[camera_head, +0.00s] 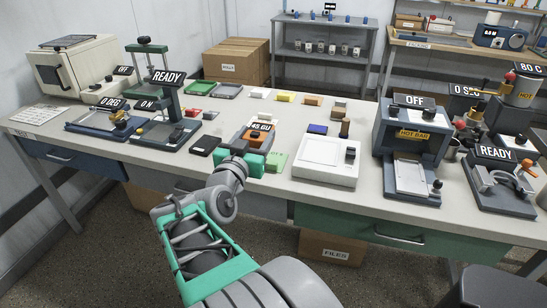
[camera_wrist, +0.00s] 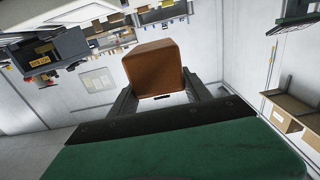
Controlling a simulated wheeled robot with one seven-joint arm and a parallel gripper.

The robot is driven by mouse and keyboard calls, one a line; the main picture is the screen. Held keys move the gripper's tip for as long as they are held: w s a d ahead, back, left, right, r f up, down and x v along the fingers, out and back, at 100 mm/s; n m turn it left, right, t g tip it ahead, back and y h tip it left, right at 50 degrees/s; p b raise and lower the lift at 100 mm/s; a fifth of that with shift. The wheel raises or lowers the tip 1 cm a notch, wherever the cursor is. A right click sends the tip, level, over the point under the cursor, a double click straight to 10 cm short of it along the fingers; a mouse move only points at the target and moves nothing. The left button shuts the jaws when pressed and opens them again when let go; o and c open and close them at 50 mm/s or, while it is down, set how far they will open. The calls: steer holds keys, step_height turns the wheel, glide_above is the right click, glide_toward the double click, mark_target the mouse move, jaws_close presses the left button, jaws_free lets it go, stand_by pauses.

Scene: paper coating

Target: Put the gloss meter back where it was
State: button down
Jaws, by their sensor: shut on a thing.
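The gloss meter (camera_head: 252,139) is an orange-brown box with a display reading 46 GU. It is near the front middle of the table in the head view. My gripper (camera_head: 250,152) reaches it from the front edge. In the wrist view the gloss meter (camera_wrist: 155,68) stands out between the two dark fingers of my gripper (camera_wrist: 163,95), which are shut on its sides. I cannot tell whether its underside touches the table. My gripper hides part of it in the head view.
A light green block (camera_head: 276,162) is just right of my gripper, and a black flat item (camera_head: 205,145) is to its left. A white device (camera_head: 326,160) stands further right. Small colored blocks (camera_head: 286,97) lie behind. Bare table (camera_head: 225,113) shows behind left.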

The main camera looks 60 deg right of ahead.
steer(key=d+f, duration=0.4)
steer(key=w+d+f, duration=0.1)
steer(key=d+f, duration=0.3)
steer(key=d, duration=0.1)
steer(key=w+d+f, duration=0.1)
steer(key=d+f, duration=0.3)
steer(key=d, duration=0.1)
steer(key=shift+w+f, duration=0.1)
steer(key=shift+f, duration=0.1)
steer(key=shift+a, duration=0.1)
steer(key=shift+f+b, duration=0.3)
steer(key=shift+b, duration=0.05)
steer(key=shift+c, duration=2.4)
jaws_free()
steer(key=shift+r+p, duration=0.1)
steer(key=shift+p, duration=0.2)
